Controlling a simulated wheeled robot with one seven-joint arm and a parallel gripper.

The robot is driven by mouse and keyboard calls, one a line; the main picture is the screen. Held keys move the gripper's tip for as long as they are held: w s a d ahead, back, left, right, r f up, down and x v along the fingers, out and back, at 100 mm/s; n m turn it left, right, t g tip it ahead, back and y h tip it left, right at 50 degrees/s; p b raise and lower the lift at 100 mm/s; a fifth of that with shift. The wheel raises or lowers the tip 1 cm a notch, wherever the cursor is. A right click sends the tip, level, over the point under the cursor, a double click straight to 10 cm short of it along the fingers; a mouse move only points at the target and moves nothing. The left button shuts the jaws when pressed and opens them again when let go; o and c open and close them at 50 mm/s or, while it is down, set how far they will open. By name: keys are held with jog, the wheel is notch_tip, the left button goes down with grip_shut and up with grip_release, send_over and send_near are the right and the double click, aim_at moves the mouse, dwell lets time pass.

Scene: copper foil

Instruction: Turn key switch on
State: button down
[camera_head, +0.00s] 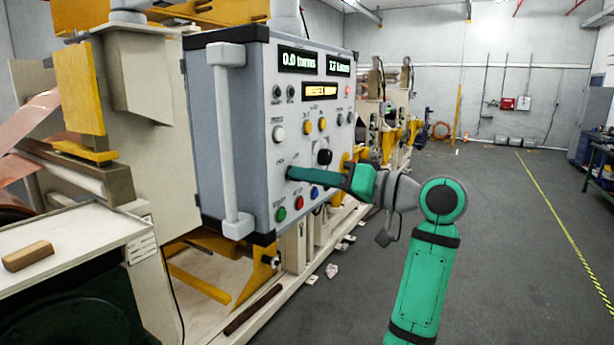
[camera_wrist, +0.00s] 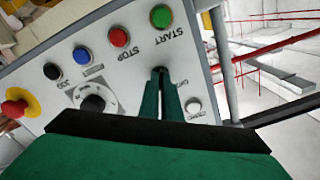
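The key switch (camera_wrist: 159,69) shows in the wrist view only as a small dark piece at my fingertips, beside a small label on the light grey panel (camera_wrist: 125,65). The fingers hide most of it, and I cannot read its position. My gripper (camera_wrist: 160,75) has its two long green fingers close together, pointing at the panel, and appears shut on the key. In the head view my gripper (camera_head: 290,173) reaches in from the right to the left part of the control panel (camera_head: 255,120), covering the key switch.
Near the fingers are a green start button (camera_wrist: 161,15), a red stop button (camera_wrist: 119,37), a blue button (camera_wrist: 81,54), a black knob (camera_wrist: 93,103) and a red emergency stop (camera_wrist: 14,108). A white handle (camera_head: 232,140) runs up the panel's left side. Open floor (camera_head: 510,240) lies to the right.

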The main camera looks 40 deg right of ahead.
jog(key=shift+f, duration=0.1)
jog(key=c, duration=2)
grip_release()
jog(key=shift+s, duration=0.1)
jog(key=v, duration=1)
jog(key=shift+s+d, duration=0.15)
jog(key=shift+s, duration=0.25)
